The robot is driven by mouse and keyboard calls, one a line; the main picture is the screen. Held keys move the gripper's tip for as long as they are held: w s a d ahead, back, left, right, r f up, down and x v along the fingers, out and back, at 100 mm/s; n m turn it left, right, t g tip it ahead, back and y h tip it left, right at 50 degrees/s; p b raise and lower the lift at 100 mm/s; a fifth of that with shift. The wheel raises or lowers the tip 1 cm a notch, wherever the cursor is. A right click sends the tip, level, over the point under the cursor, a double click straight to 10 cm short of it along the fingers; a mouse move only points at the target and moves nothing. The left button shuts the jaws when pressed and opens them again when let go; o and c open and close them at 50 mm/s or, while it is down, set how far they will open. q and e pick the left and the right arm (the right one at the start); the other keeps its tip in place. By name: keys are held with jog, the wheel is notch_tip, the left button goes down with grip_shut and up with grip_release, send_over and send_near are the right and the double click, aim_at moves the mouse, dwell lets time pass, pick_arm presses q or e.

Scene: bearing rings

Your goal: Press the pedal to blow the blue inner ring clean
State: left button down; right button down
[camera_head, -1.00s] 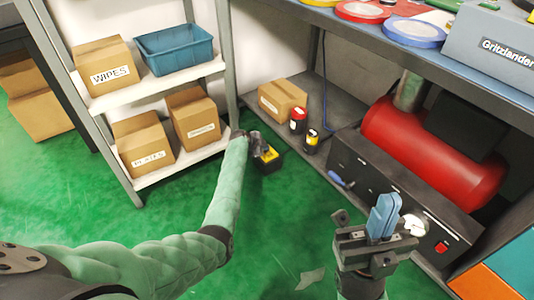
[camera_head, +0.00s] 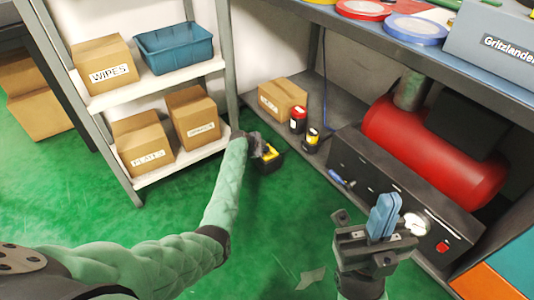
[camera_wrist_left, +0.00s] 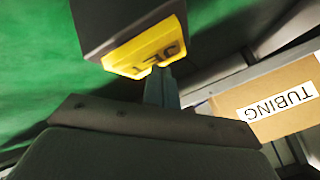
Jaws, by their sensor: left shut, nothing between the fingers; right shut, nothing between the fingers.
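The pedal is a dark block with a yellow face (camera_head: 269,154) on the green floor, in front of the shelf corner. In the left wrist view its yellow face (camera_wrist_left: 150,48) shows the letters JET. My left gripper (camera_head: 257,146) reaches down to the pedal. Its shut fingertips (camera_wrist_left: 161,70) are at the edge of the yellow face; I cannot tell whether they press it. My right gripper (camera_head: 384,212) is shut and empty, above the floor by the compressor. A blue-rimmed round piece (camera_head: 415,28) lies on the bench; I cannot tell whether it is the blue inner ring.
A shelf (camera_head: 165,92) with boxes and a blue bin stands at the left. A red compressor tank (camera_head: 430,150) and its dark panel are under the bench at the right. A tubing box (camera_wrist_left: 275,100) is near the left gripper.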

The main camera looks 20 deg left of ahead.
aim_at(265, 153)
pick_arm(q)
jog(key=shift+f+b, duration=0.9)
jog(key=shift+f, duration=0.3)
dwell(0.9)
jog(key=shift+r+p, duration=0.75)
jog(key=shift+r, duration=0.45)
jog(key=shift+r+p, duration=0.3)
jog(key=shift+r, duration=0.05)
jog(key=shift+r, duration=0.15)
jog(key=shift+r+p, duration=1.9)
jog(key=shift+r, duration=0.55)
